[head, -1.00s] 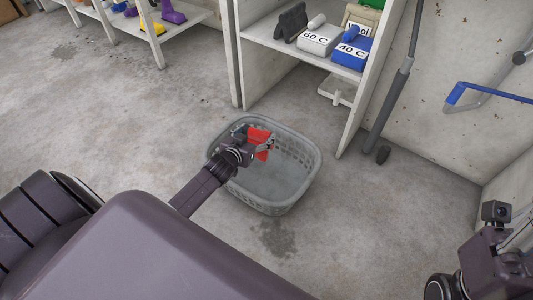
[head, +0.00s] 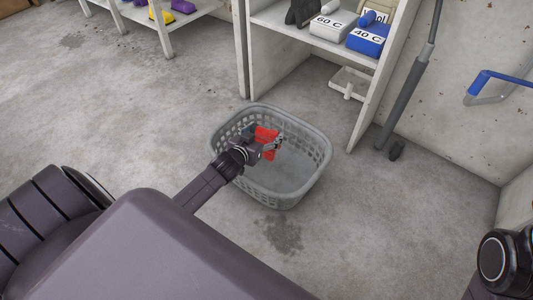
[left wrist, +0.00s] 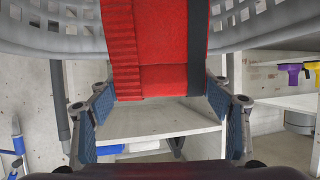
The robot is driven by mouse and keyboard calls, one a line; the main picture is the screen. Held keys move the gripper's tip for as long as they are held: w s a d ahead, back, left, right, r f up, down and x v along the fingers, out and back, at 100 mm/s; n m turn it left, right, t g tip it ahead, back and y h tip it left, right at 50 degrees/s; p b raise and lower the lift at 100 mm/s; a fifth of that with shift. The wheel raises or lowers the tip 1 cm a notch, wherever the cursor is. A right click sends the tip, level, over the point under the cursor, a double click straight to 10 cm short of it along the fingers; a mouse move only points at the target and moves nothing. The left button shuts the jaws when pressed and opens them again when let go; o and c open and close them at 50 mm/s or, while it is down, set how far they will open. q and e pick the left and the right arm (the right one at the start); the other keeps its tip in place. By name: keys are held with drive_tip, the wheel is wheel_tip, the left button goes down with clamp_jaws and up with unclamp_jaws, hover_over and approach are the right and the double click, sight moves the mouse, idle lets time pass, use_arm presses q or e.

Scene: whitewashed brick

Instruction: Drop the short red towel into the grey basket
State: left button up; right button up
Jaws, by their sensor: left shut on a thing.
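The short red towel (head: 265,133) is held by my left gripper (head: 268,147) over the left part of the grey basket (head: 322,150). In the left wrist view the towel (left wrist: 155,45) is a red folded strip with a dark band along one side, between the two blue-padded fingers (left wrist: 160,98). The grey basket wall (left wrist: 50,40) with its holes shows behind it there. The visible basket floor is bare. I cannot tell whether the towel touches the basket. My right gripper is out of view.
A shelf unit (head: 367,95) behind the basket holds a blue box (head: 366,43) and a white box (head: 331,28). A low table (head: 190,20) stands at the back left. Grey poles (head: 405,100) lean at the right wall. Floor left of the basket is clear.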

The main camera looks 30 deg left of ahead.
use_arm(q)
drive_tip(key=o, duration=1.2)
drive_tip(key=shift+o, duration=0.2)
drive_tip(key=shift+s, duration=0.1)
drive_tip(key=v, duration=1.1)
drive_tip(key=shift+s+r, duration=0.2)
drive_tip(key=shift+s, duration=0.15)
drive_tip(key=shift+d, duration=0.15)
